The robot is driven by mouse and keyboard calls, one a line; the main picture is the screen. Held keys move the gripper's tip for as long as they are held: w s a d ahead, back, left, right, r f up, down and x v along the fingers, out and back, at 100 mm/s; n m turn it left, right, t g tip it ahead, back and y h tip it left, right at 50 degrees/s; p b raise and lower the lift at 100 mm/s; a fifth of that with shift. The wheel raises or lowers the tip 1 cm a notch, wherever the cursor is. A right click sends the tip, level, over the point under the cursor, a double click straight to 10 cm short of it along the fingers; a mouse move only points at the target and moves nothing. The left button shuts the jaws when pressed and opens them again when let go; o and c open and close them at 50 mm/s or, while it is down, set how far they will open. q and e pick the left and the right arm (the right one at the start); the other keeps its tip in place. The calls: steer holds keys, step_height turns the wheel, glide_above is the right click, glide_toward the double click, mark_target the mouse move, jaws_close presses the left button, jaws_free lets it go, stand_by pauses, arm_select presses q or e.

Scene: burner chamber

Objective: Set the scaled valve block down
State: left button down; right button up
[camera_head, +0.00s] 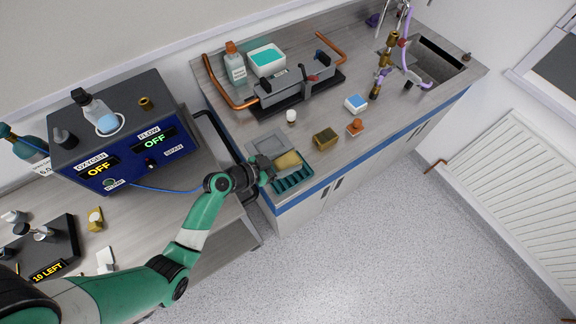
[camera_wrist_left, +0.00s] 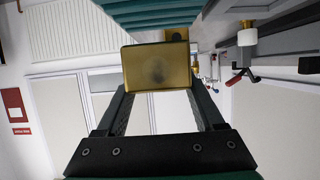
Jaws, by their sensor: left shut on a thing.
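The scaled valve block (camera_head: 288,160) is a dull yellow, brass-coloured block at the near left corner of the far bench. In the left wrist view the block (camera_wrist_left: 146,66) shows a flat face with a dark smudge, between two dark fingers. My left gripper (camera_head: 267,171) is shut on it. The block is over or beside a ribbed green tray (camera_head: 292,180); the head view does not settle whether it touches. The ribbed tray also shows at the top of the left wrist view (camera_wrist_left: 150,14). My right gripper is not in view.
A grey square pad (camera_head: 268,147) lies just behind the block. Another brass block (camera_head: 325,138), a small white-capped jar (camera_head: 291,116) and an orange-brown knob (camera_head: 355,126) stand nearby. A grey trough with copper pipes (camera_head: 296,86) stands behind. The blue-edged bench front is close.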

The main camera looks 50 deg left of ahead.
mark_target(288, 165)
arm_select(q)
steer(key=shift+w+a+f, duration=0.1)
steer(key=shift+w+f, duration=0.05)
steer(key=shift+f, duration=0.1)
step_height(288, 165, down, 3)
steer(key=shift+f+b, duration=0.1)
steer(key=shift+b, duration=0.5)
steer(key=shift+w, duration=0.1)
steer(key=shift+f, duration=0.1)
jaws_free()
